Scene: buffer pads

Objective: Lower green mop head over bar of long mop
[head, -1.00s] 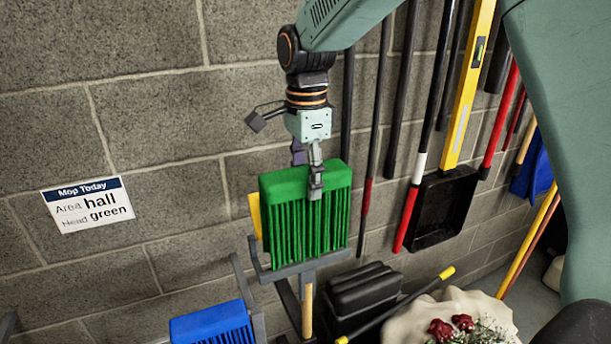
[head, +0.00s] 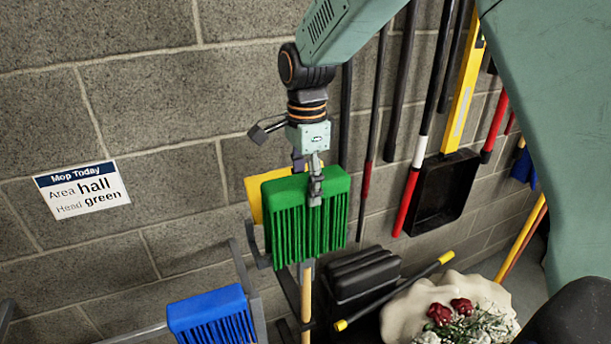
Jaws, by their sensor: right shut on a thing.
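The green mop head (head: 307,220) hangs upright with its strands down. My right gripper (head: 315,190) is shut on the top of its front face. Directly below the head stands a pale wooden handle (head: 306,290), which looks like the long mop's. Its grey bar is hidden behind or inside the green strands, so I cannot tell how far the head sits over it. My left gripper is not in view.
A yellow head (head: 253,195) is close behind on the left. A blue mop head (head: 212,318) is at lower left beside a grey rack (head: 250,285). A black case (head: 362,275) and flowers (head: 450,318) are at lower right. A wall sign (head: 82,189) reads hall, green.

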